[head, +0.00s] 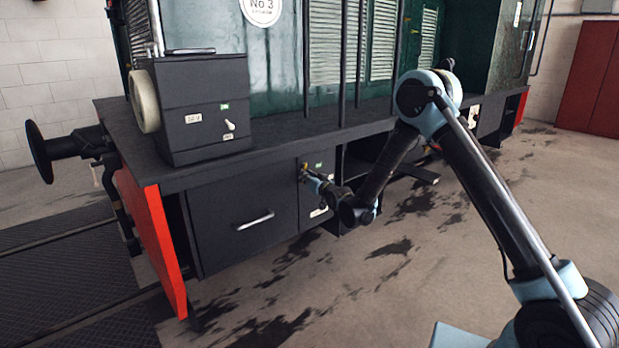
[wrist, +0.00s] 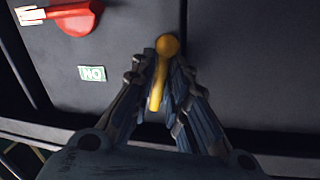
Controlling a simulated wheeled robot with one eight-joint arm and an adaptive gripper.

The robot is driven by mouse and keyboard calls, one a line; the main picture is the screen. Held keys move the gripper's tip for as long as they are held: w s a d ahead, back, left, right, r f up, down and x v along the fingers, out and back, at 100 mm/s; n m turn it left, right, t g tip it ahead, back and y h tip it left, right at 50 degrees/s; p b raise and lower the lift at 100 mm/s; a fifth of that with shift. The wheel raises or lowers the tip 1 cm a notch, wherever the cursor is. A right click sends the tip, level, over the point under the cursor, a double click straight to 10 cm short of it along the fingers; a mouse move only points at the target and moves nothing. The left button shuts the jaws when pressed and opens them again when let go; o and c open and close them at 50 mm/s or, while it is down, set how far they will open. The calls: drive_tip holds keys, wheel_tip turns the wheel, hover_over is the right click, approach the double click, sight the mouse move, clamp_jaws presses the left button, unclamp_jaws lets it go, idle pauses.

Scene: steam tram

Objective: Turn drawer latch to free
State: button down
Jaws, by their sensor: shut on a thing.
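The yellow drawer latch (wrist: 168,46) is on a dark panel in the wrist view, with a round knob end and a narrow lever. My gripper (wrist: 160,88) has its fingers on either side of the lever and is shut on it. In the head view, my gripper (head: 308,175) reaches the panel just right of the drawer (head: 230,205), where a bit of yellow shows at its tip. The drawer front has a silver bar handle (head: 255,221) and appears closed.
A red lever (wrist: 75,18) and a small green-and-white label (wrist: 92,73) are near the latch. Above the drawer, a dark box (head: 200,105) with a pale switch stands on the tram's running board (head: 290,125). A red end plate (head: 155,235) is at left. The floor in front is clear.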

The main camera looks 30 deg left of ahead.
drive_tip(key=shift+w+d+f+n, duration=0.1)
drive_tip(key=shift+w+f+n, duration=0.15)
drive_tip(key=shift+n, duration=0.5)
drive_tip(key=shift+w+d+f+n, duration=0.15)
drive_tip(key=shift+f+n, duration=0.1)
drive_tip(key=shift+n, duration=0.5)
drive_tip(key=shift+w, duration=0.1)
drive_tip(key=c, duration=1.9)
unclamp_jaws()
drive_tip(key=shift+o, duration=1.2)
drive_tip(key=shift+w+f, duration=0.2)
drive_tip(key=shift+f, duration=0.05)
drive_tip(key=shift+w+r, duration=0.1)
drive_tip(key=shift+r, duration=0.05)
